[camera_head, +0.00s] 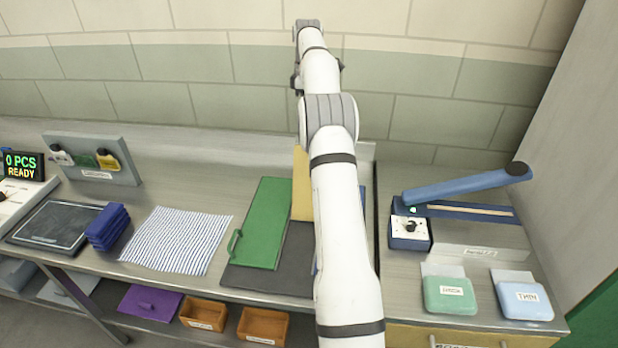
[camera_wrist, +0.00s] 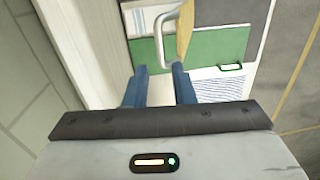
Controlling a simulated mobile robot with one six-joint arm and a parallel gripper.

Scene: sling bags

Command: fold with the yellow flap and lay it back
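The yellow flap (camera_head: 302,190) shows in the head view as a narrow strip beside my arm, which hides most of it. In the wrist view the yellow flap (camera_wrist: 185,30) looks narrow, as if seen nearly edge-on. A grey curved handle (camera_wrist: 160,35) is beside it and reaches down near my right finger. My gripper (camera_wrist: 160,80) has its two blue fingers apart, with nothing clearly held between them. In the head view my gripper is hidden behind the arm. The green flap (camera_head: 258,225) with a green handle lies left of the yellow one, over a dark grey mat (camera_head: 290,270).
A striped cloth (camera_head: 180,240) lies left of the mat, with folded blue cloth (camera_head: 108,227) and a dark plate (camera_head: 57,227) farther left. A blue-handled press (camera_head: 465,187) stands right, behind a green box (camera_head: 450,295) and a light blue box (camera_head: 524,300). The wall is close behind.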

